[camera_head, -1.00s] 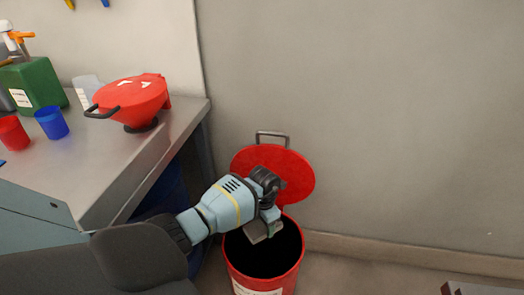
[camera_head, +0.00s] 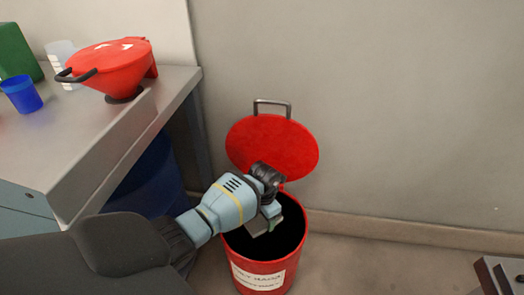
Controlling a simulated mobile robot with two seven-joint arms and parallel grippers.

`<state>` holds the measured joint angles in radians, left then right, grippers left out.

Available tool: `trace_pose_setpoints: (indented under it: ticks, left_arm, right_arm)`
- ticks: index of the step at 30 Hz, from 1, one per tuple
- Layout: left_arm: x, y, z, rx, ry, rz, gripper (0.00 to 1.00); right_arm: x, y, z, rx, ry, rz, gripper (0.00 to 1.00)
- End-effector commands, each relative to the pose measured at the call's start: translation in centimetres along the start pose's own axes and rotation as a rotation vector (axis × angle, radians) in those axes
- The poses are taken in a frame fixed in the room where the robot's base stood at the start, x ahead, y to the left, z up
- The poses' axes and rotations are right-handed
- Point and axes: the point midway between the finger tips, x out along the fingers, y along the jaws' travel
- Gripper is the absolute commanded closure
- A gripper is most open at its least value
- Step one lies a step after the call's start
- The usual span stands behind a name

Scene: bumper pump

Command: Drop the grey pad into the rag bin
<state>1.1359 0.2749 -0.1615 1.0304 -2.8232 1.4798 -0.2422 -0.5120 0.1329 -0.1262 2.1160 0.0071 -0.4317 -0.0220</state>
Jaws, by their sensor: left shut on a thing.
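The rag bin (camera_head: 243,268) is a red round bin with a white label, standing on the floor by the wall. Its red lid (camera_head: 272,143) is up against the wall, with a metal handle at the top. My left gripper (camera_head: 268,222) is over the bin's open mouth, pointing down. It is shut on the grey pad (camera_head: 259,228), which shows as a small grey piece at the fingertips above the dark inside. Most of the pad is hidden by the gripper. My right gripper is not in view.
A metal workbench (camera_head: 110,160) stands at the left, with a red funnel (camera_head: 112,68), a blue cup (camera_head: 21,95) and a green container (camera_head: 15,52) on it. A dark blue drum (camera_head: 153,180) stands below. A dark object (camera_head: 497,274) is at the lower right.

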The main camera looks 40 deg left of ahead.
Motion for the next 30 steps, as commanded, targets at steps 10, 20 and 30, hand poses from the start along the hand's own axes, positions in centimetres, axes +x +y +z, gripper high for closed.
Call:
trace_pose_setpoints:
  ticks: [10, 20, 30]
  left_arm:
    - [0.03, -0.04, 0.04, 0.0, 0.0, 0.0, 0.33]
    - [0.05, -0.03, 0.02, 0.0, 0.0, 0.0, 0.14]
    - [0.06, -0.03, 0.0, 0.0, 0.0, 0.0, 0.14]
  right_arm:
    - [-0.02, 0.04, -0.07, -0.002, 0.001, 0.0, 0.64]
    - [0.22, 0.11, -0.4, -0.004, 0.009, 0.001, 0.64]
    - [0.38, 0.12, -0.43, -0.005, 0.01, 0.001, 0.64]
